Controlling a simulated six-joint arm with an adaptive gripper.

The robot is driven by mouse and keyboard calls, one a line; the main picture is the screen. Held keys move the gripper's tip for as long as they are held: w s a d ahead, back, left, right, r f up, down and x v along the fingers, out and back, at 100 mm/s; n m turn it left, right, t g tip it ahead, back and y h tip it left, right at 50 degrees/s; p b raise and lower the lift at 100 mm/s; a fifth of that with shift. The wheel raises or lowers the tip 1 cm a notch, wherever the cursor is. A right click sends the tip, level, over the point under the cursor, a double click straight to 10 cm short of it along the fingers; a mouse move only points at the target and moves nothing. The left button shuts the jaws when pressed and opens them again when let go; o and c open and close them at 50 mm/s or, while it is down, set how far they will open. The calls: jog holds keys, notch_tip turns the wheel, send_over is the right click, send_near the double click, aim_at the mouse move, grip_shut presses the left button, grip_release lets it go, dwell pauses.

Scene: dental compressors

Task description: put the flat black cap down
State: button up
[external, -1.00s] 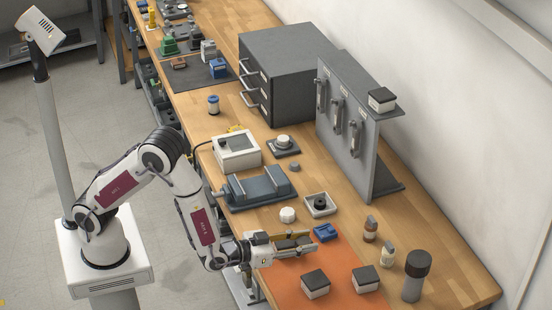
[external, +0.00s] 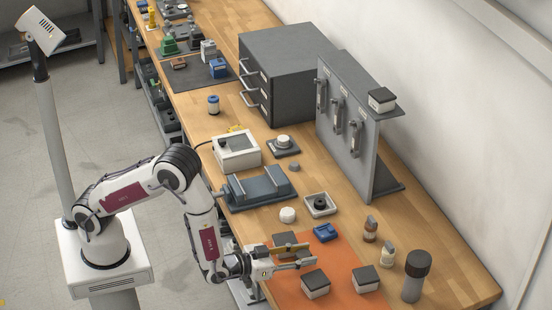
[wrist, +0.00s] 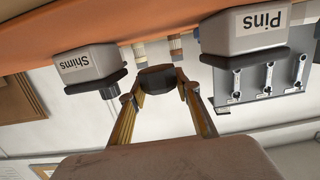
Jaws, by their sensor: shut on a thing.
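My gripper (external: 308,256) is low over the orange mat (external: 340,255), pointing right in the external view. In the wrist view my gripper (wrist: 158,88) is shut on the flat black cap (wrist: 157,78), a dark round piece between its fingertips. That view is upside down, with the mat at the top. The cap is apart from the boxes beside it there. In the external view I cannot make out the cap clearly, or its height above the mat.
Dark-lidded boxes labelled Shims (wrist: 90,65) and Pins (wrist: 245,30) flank the cap. Two boxes (external: 315,284) (external: 366,279) stand on the near mat; another (external: 285,240) is partly hidden behind my gripper.

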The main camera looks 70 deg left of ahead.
aim_at(302, 271)
jog(key=shift+f, duration=0.1)
jog(key=shift+f, duration=2)
jog(key=shift+f, duration=0.15)
jog(key=o, duration=0.8)
jog(key=shift+s+r, duration=0.1)
jog(key=shift+r, duration=0.1)
jog(key=shift+s+r, duration=0.3)
jog(key=shift+s, duration=1.65)
jog(key=shift+s+r, duration=0.25)
jog(key=shift+s, duration=1.65)
jog(key=shift+s+r, duration=0.3)
jog(key=shift+s, duration=1.65)
